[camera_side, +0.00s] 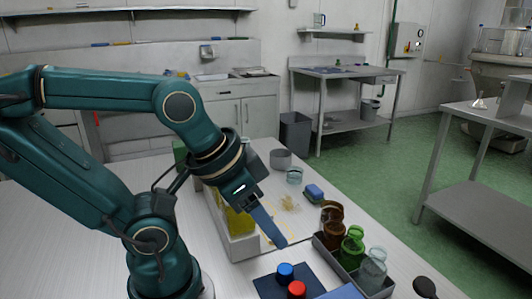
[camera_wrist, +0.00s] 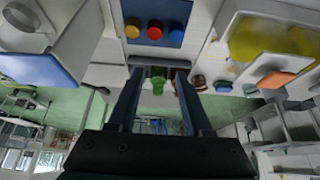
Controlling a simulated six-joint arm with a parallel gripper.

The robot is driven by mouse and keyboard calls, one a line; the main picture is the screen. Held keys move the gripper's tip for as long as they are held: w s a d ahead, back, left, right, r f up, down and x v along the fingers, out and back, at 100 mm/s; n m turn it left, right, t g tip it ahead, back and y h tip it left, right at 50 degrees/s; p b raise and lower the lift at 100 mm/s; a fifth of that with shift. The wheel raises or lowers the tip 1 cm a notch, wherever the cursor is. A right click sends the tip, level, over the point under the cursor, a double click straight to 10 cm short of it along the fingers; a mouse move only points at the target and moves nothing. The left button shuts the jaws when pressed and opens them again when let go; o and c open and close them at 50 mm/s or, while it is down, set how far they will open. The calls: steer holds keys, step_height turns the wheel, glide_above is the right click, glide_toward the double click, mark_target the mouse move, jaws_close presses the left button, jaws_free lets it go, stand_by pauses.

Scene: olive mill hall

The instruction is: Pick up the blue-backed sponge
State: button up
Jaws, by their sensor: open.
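The blue-backed sponge (camera_side: 314,191) lies on the white table in the side view, blue face up, behind the brown bottle. My gripper (camera_side: 279,242) hangs above the table, to the left of the sponge and apart from it. In the side view its fingers overlap each other. In the wrist view my gripper (camera_wrist: 157,80) shows two spread fingers with nothing held between them.
A grey tray (camera_side: 334,262) holds brown, green and clear bottles at front right. A dark blue mat (camera_side: 262,284) carries coloured round pieces. A yellow-filled container (camera_side: 240,222) stands left of my gripper. A glass jar (camera_side: 294,175) and grey bowl (camera_side: 281,158) stand behind the sponge.

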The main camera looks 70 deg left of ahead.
steer(key=o, duration=0.8)
